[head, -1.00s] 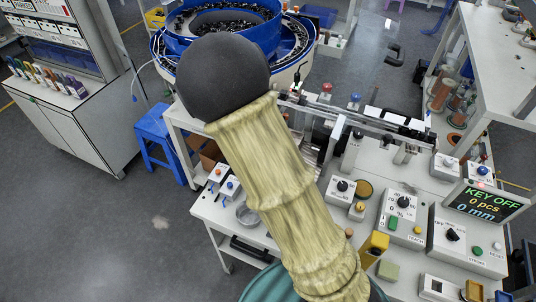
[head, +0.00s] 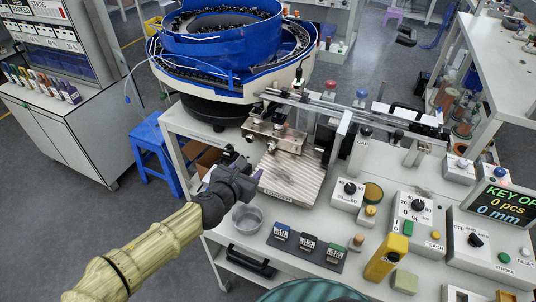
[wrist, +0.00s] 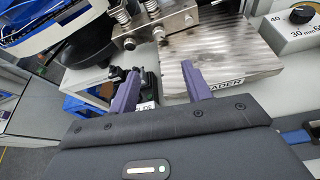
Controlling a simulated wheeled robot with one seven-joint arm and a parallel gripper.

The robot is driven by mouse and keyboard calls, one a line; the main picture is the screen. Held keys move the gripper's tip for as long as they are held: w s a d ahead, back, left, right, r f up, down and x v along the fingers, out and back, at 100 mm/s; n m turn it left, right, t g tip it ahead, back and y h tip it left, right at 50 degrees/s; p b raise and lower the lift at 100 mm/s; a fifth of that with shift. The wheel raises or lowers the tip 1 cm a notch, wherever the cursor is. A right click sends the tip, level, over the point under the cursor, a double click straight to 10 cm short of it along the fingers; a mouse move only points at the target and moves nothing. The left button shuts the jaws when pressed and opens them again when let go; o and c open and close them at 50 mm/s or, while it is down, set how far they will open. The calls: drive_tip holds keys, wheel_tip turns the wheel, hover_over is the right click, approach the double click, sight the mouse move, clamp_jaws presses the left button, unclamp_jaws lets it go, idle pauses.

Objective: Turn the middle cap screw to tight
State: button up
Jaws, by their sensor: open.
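A steel block (wrist: 155,28) sits at the back of the ribbed metal plate (wrist: 235,50). Its front face carries a row of round screw heads, and the middle cap screw (wrist: 158,33) shows in the wrist view. Whether it is tight or loose cannot be told. In the head view the block (head: 275,136) is small and its screws are unclear. My gripper (wrist: 160,72) is open and empty, with its purple fingers apart, short of the block. In the head view my gripper (head: 238,163) is left of the plate, above the bench edge.
The blue bowl feeder (head: 225,45) stands behind. A metal dish (head: 248,218) and a dark tray of small blocks (head: 308,245) lie in front of the plate. Control boxes (head: 412,222) fill the right side. A blue stool (head: 155,150) stands left.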

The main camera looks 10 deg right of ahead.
sight(270, 147)
idle(0.3)
drive_tip(key=x, duration=1.7)
drive_tip(key=shift+w+d+f, duration=0.1)
drive_tip(key=shift+w, duration=0.1)
drive_tip(key=c, duration=1)
